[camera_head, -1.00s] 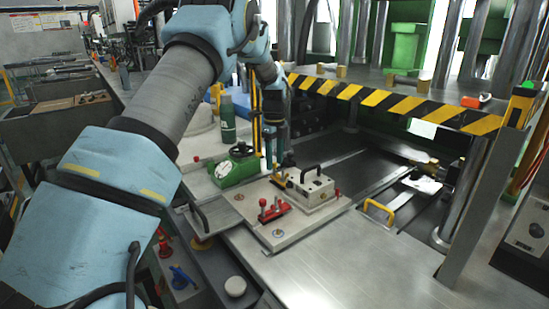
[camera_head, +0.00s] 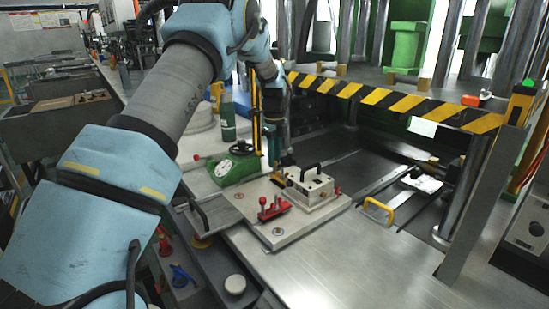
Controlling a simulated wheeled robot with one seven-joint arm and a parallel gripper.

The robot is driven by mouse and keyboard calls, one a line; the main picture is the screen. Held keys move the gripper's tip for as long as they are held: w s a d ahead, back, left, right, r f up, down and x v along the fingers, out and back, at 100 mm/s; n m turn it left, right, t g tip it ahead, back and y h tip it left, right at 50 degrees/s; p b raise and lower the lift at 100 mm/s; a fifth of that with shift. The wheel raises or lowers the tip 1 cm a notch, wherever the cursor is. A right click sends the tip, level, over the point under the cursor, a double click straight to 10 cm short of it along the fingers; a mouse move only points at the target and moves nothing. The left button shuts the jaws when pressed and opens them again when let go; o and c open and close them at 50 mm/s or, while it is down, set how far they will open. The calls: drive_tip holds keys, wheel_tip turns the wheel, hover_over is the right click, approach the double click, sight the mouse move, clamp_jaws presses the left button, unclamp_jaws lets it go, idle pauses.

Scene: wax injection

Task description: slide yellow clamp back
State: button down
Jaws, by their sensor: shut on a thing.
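My gripper (camera_head: 282,160) points down at the far left side of the grey mold block (camera_head: 312,190), just behind its black handle. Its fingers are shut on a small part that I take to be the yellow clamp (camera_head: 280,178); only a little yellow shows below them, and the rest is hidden. The mold block sits on a pale base plate (camera_head: 300,232) with a red toggle clamp (camera_head: 272,209) at the near side.
A green device with a round dial (camera_head: 234,170) stands left of the gripper. A yellow handle (camera_head: 378,209) lies to the right on the metal table. A yellow-black striped bar (camera_head: 400,102) spans the press behind. The table's front right is clear.

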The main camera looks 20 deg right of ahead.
idle(0.8)
drive_tip(key=shift+w+a, duration=0.15)
drive_tip(key=shift+w, duration=0.15)
drive_tip(key=w, duration=0.2)
drive_tip(key=shift+w+a, duration=0.35)
drive_tip(key=c, duration=0.7)
unclamp_jaws()
drive_tip(key=shift+c, duration=0.2)
wheel_tip(320, 180, up, 11)
drive_tip(key=b, duration=0.2)
drive_tip(key=shift+b, duration=0.35)
drive_tip(key=shift+a+f, duration=0.1)
